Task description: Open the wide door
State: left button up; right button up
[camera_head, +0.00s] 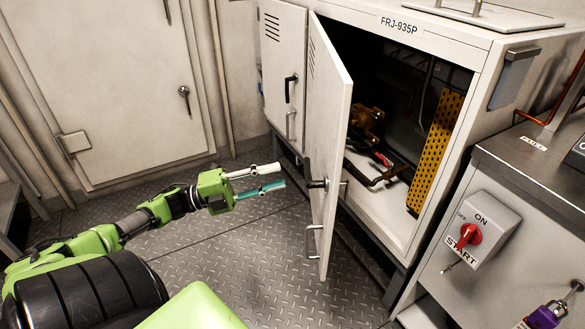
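The wide door (334,130) is a pale cabinet door with vent slots, standing ajar and swung out from the cabinet marked FRJ-935P. A dark handle (316,184) sits on its outer face, with a metal pull (311,240) below it. My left gripper (281,176) is in front of the door, to the left of the dark handle and apart from it. Its two fingers, one white and one teal, are spread with nothing between them. My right gripper does not show.
The open cabinet (385,230) holds pipes, tools and a yellow perforated panel (435,150). A narrower shut door (283,70) is on its left. A switch box (481,235) with a red knob stands at right. The metal floor (230,255) left of the door is clear.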

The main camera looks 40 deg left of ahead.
pick_arm(q)
jog(key=shift+v, duration=1.55)
